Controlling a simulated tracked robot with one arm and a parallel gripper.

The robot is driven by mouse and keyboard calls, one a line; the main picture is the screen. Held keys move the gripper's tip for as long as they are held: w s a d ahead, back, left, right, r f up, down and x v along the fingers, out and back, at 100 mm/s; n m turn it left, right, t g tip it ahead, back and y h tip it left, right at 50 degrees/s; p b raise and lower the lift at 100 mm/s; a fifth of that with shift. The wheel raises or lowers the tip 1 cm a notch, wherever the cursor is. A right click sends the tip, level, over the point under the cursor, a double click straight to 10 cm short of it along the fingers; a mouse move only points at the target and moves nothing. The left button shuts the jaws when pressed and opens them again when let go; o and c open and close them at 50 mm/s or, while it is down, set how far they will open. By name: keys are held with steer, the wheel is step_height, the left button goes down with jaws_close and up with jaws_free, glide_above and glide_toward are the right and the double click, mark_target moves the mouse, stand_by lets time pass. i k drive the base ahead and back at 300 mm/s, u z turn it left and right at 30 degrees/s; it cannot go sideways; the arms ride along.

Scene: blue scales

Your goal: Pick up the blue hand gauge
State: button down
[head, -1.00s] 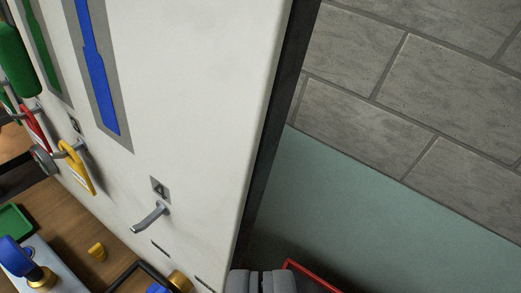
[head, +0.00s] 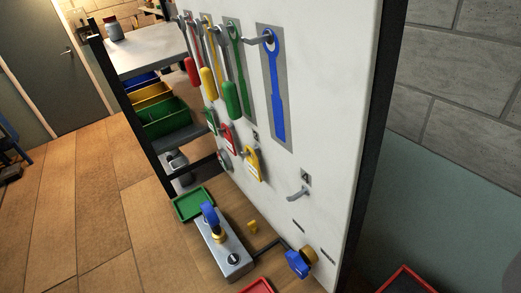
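A blue object with a round brass-coloured part (head: 297,264) is at the lower right, in front of the foot of the white tool board (head: 335,130). It may be the blue hand gauge, but it is too small to be sure. Another blue part (head: 209,214) stands upright on a brass-coloured fitting on a grey metal block (head: 224,246). A long blue tool shape (head: 276,92) is on a grey panel under a hook; I cannot tell whether it is a tool or a painted outline. My gripper is out of view.
A green tray (head: 193,204) lies left of the block. Open wooden floor (head: 85,200) is at left.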

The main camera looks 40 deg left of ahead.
mark_target(218, 233)
steer(key=k, duration=1.65)
steer(key=u, duration=0.7)
steer(key=i, duration=0.7)
steer(key=u, duration=0.05)
